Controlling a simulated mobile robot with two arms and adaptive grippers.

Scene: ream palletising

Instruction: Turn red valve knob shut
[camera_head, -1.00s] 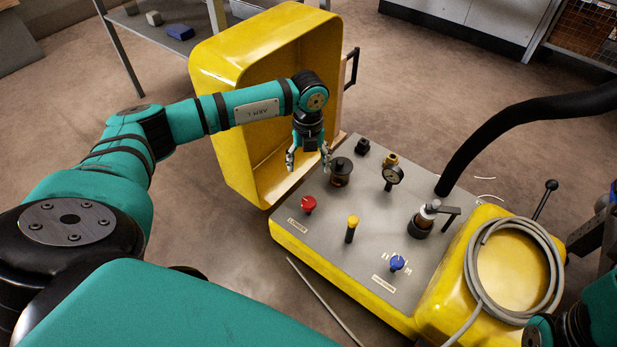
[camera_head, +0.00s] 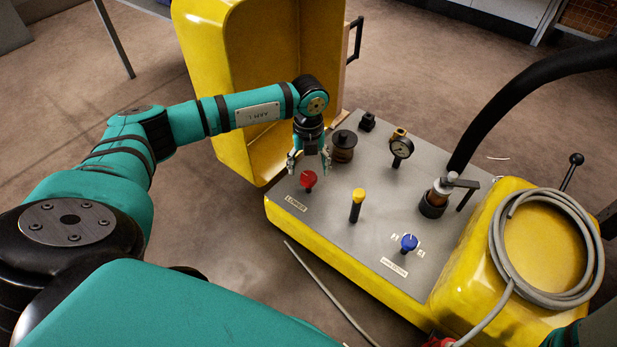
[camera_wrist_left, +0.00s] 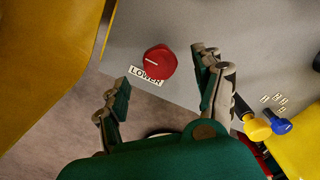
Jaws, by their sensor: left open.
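The red valve knob (camera_head: 308,180) stands on the grey panel (camera_head: 345,235) near its left edge, beside a label reading LOWER. In the left wrist view the red knob (camera_wrist_left: 158,61) shows a white pointer line and lies ahead of the fingertips, between their lines. My left gripper (camera_head: 309,160) is open and empty, just above and behind the knob in the head view; its fingers also show apart in the left wrist view (camera_wrist_left: 162,80). I see no contact with the knob. My right gripper is not in view.
On the panel stand a yellow-topped lever (camera_head: 357,205), a blue knob (camera_head: 409,243), a gauge (camera_head: 402,148) and a dark round cap (camera_head: 343,146). A yellow open cover (camera_head: 215,60) rises behind my left arm. A coiled hose (camera_head: 590,255) lies at right.

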